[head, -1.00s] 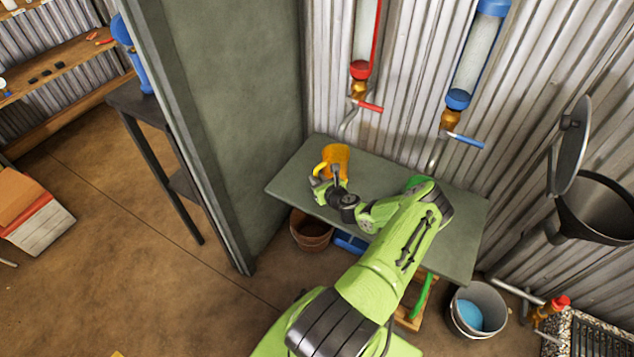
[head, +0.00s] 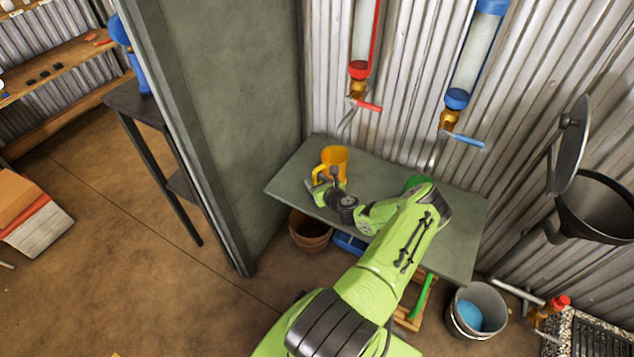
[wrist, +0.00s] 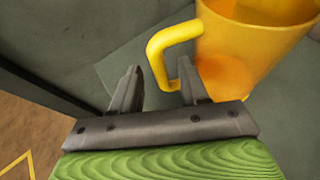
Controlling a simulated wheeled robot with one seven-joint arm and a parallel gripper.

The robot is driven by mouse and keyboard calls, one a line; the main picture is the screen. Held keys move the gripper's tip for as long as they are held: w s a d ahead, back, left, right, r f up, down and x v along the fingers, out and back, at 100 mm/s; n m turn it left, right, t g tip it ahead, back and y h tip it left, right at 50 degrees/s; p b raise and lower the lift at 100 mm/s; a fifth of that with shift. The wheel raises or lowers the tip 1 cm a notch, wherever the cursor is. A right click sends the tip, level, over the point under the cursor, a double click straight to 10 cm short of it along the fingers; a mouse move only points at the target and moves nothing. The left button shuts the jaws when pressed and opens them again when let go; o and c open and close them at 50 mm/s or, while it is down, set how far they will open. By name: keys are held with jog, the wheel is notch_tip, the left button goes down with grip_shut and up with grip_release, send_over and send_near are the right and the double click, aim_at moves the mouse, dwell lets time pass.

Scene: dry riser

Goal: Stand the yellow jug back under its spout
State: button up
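The yellow jug (head: 338,160) stands upright at the left back of the grey-green bench (head: 450,225), near the partition. Its handle points left and toward me; the jug also shows in the wrist view (wrist: 245,50), cut off by the top edge. My gripper (head: 325,182) is at the handle side of the jug. In the wrist view my gripper (wrist: 160,76) has its fingers apart, and the lower end of the handle is close to the right finger. I cannot tell whether they touch. No yellow spout shows.
Red-trimmed (head: 359,70) and blue-trimmed (head: 457,98) dispensers with levers hang on the corrugated wall behind the bench. A tall grey partition (head: 215,110) borders the bench's left side. A green item (head: 418,182) is partly hidden by my arm. A bucket (head: 480,308) stands at right.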

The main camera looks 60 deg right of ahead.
jog(key=p+v, duration=0.5)
jog(key=v, duration=1)
jog(key=shift+s+a, duration=0.2)
jog(key=shift+s, duration=0.1)
jog(key=shift+r, duration=0.2)
